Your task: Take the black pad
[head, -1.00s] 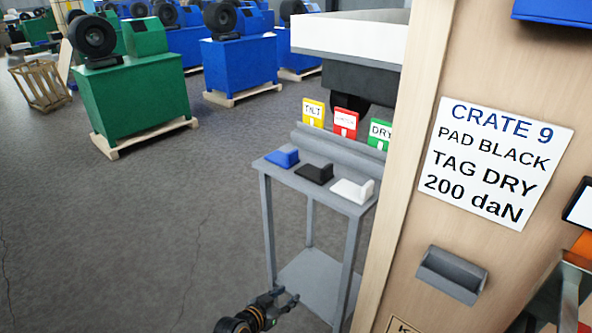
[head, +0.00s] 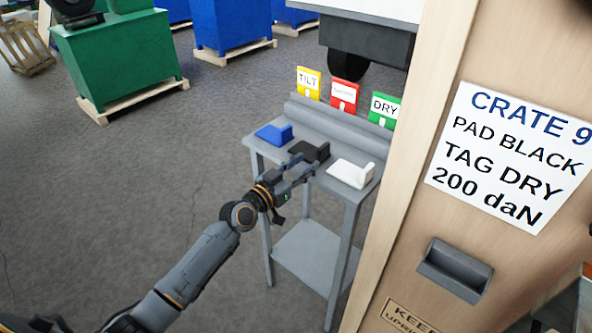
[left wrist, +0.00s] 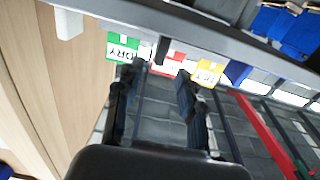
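The black pad (head: 310,152) lies on the grey stand (head: 345,190), between the blue pad (head: 274,135) and the white pad (head: 351,173). My left gripper (head: 304,168) is at the stand's front edge, just in front of the black pad, and partly covers it. In the left wrist view, which is upside down, the two fingers (left wrist: 160,73) are apart. The dark end of the black pad (left wrist: 162,50) shows between and beyond them. I cannot tell whether a finger touches it. My right gripper is not in view.
Yellow TILT (head: 309,83), red (head: 344,96) and green DRY (head: 384,110) tags stand behind the pads. A wooden panel (head: 400,240) with a CRATE 9 sign (head: 510,155) rises close on the right.

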